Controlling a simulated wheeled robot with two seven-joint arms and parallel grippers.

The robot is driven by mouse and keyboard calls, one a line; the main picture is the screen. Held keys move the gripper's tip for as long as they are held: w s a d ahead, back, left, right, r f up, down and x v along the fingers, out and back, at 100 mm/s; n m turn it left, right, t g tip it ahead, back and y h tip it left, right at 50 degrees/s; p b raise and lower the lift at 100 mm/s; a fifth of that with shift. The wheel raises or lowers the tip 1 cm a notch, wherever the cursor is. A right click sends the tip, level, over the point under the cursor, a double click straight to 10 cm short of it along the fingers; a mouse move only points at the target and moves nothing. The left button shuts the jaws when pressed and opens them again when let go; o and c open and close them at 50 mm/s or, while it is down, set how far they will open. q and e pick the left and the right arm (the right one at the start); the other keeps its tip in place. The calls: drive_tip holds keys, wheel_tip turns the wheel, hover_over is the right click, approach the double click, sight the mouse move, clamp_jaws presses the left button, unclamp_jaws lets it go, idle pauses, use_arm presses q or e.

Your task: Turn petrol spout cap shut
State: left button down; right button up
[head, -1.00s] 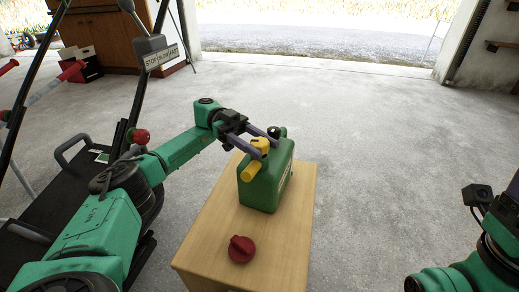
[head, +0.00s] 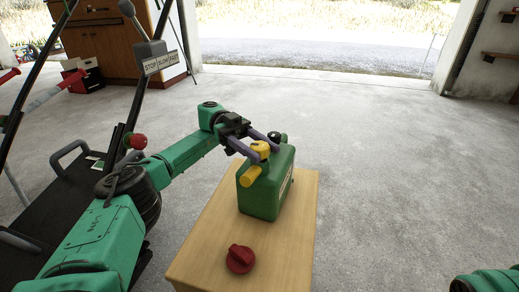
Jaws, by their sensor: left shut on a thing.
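A green petrol can (head: 262,196) stands upright on a small wooden table. A yellow spout (head: 251,177) sticks out of its top toward me, with a yellow cap (head: 261,149) at its upper end. My left gripper (head: 264,151) reaches in from the left with its two purple fingers shut on the yellow cap, one on each side. The fingers hide part of the cap, so I cannot tell its exact turn angle. My right gripper is out of view; only a green piece of my right arm shows at the lower right corner.
A red knob-like part (head: 240,259) lies on the front of the wooden table (head: 290,240). A black tractor with a red-knobbed lever (head: 138,141) and a stop/slow/fast sign (head: 160,64) stands at the left. The concrete floor on the right is clear.

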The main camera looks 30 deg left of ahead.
use_arm(q)
drive_tip(key=shift+c, duration=1.6)
unclamp_jaws()
drive_tip(key=shift+r, duration=0.1)
